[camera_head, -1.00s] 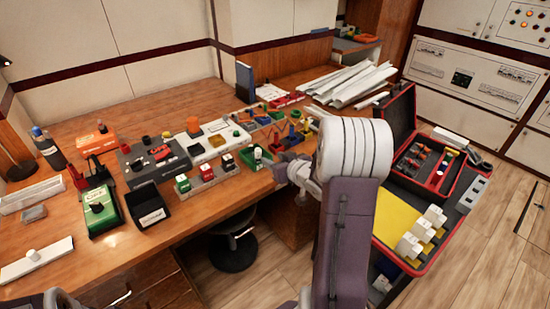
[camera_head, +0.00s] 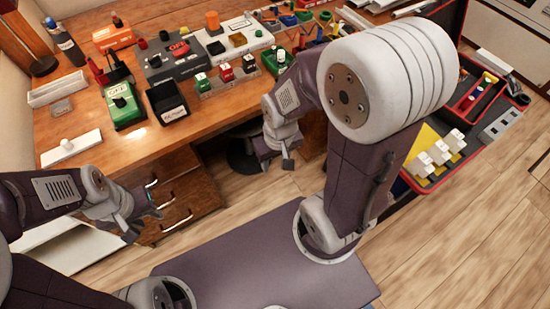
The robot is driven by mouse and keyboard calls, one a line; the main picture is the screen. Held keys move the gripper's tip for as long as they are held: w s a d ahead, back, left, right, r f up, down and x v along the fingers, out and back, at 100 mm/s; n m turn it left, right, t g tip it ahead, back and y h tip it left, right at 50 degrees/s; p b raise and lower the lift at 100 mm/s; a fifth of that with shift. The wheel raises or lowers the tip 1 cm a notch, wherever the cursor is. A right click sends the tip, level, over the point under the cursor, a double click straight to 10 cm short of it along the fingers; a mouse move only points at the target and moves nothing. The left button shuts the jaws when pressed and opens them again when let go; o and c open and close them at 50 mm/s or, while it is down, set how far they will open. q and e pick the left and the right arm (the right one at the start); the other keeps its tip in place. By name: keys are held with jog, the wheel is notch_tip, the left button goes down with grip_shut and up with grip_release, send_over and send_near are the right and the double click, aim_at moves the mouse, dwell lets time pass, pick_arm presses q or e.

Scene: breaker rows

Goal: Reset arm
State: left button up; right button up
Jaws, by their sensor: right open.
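My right gripper (camera_head: 277,165) hangs in front of the desk's front edge, above the floor, with its jaws open and nothing between them. My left gripper (camera_head: 143,225) is at the lower left, in front of the desk drawers. Its two fingers appear apart and it holds nothing that I can see. Both grippers are clear of the desk items. My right arm's large white joint covers part of the desk's right side.
A red-edged case (camera_head: 485,95) and white blocks on a yellow sheet (camera_head: 432,150) are at right. Floor there is open.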

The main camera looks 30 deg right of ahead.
notch_tip(320, 180, up, 17)
jog(key=p, duration=1.7)
